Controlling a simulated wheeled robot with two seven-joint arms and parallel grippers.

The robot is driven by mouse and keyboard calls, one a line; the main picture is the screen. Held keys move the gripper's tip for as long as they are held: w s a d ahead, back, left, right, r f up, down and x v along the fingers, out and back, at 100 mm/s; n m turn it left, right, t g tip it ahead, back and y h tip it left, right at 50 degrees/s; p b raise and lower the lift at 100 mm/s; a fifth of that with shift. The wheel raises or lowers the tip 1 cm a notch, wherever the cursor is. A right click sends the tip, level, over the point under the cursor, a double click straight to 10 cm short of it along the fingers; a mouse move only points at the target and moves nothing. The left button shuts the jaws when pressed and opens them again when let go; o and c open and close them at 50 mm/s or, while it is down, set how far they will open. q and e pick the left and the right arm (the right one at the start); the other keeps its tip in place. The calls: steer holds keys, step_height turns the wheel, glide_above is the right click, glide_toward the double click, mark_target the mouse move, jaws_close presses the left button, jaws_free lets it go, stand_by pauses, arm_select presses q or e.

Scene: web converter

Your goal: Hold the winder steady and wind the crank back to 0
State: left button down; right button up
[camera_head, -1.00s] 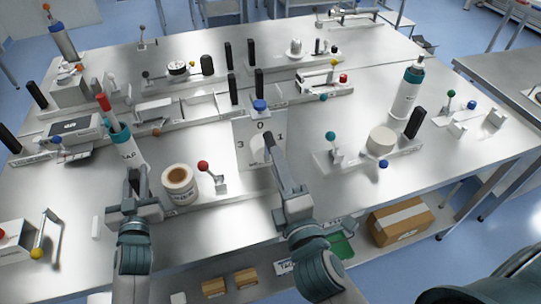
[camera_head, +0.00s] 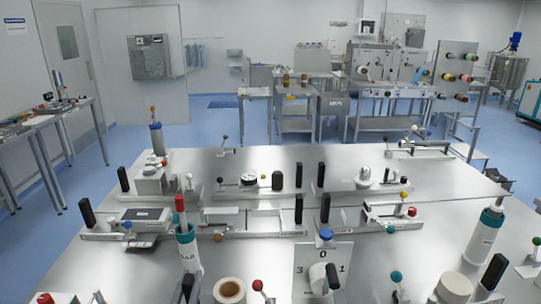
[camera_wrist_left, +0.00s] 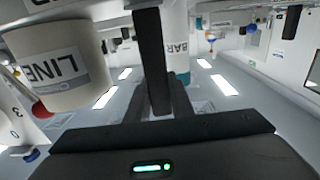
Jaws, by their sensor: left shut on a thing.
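The winder's numbered plate (camera_head: 341,256) stands upright at the bottom of the head view, with 0 at the top, 3 left and 1 right. A blue knob (camera_head: 326,235) sits above it and a pale round hub (camera_head: 317,278) at its middle. My left gripper (camera_head: 188,287) is shut on the black upright handle (camera_wrist_left: 154,60) left of the roll, mostly cut off in the head view. The winder's roll (camera_head: 229,290) shows in the left wrist view with a LINE label (camera_wrist_left: 62,67). My right gripper (camera_head: 334,277) is at the hub; its jaws and the crank grip are unclear.
A red-knobbed lever (camera_head: 258,286) stands between roll and plate. A teal-knobbed lever (camera_head: 396,278) and white roll (camera_head: 455,287) are to the right. Several fixtures line the table behind.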

arm_select(q)
steer(key=shift+s+f, duration=0.1)
steer(key=shift+f, duration=0.25)
steer(key=c, duration=1.5)
jaws_free()
steer(key=shift+r, duration=0.2)
steer(key=shift+r, duration=0.1)
steer(key=s, duration=1.2)
steer(key=shift+a, duration=0.35)
